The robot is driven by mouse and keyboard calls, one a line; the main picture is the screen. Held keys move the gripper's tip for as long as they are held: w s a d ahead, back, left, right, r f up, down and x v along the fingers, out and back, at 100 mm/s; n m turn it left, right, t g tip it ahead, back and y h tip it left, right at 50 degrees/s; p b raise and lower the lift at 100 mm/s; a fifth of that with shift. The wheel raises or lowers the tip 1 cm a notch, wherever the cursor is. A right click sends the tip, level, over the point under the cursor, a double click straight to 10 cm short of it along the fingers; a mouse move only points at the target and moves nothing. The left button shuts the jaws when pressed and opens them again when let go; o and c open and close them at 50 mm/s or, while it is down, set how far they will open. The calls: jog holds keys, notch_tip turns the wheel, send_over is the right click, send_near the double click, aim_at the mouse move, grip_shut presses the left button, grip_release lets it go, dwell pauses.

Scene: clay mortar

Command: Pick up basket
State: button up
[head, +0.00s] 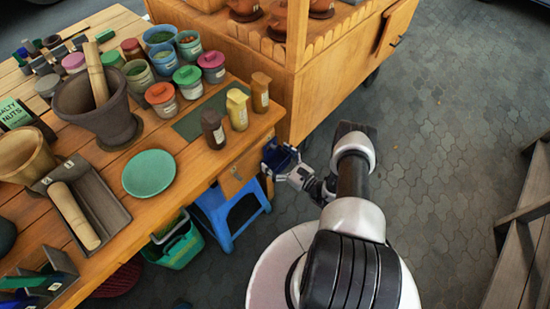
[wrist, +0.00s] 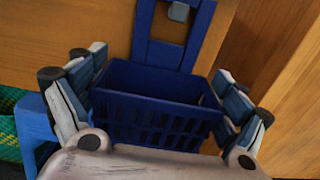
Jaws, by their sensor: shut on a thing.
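The basket (wrist: 155,118) is dark blue with slotted walls and a tall back plate. In the wrist view it sits upright between the fingers of my gripper (wrist: 163,105), which is shut on its two sides. The back plate reaches up to a small grey peg (wrist: 179,12) on the wooden panel; I cannot tell whether it still hangs there. In the head view the basket (head: 281,158) is small, at the table's right end by the panel, with my gripper (head: 286,166) at it. The inside of the basket looks empty.
The wooden table (head: 205,165) carries jars, a mortar (head: 95,105), a green plate (head: 149,173) and a tray. A wooden cart (head: 300,85) is behind.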

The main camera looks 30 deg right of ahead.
jog(key=s+d+r+p, duration=0.2)
jog(key=s+r, duration=0.2)
jog(key=s, duration=0.2)
jog(key=s+d+r+p, duration=0.2)
jog(key=s+r+p, duration=0.1)
jog(key=s+r, duration=0.2)
jog(key=shift+p+v, duration=0.3)
jog(key=shift+v, duration=0.6)
jog(key=b+v, duration=0.2)
jog(key=v, duration=0.8)
dwell(0.5)
dwell(0.4)
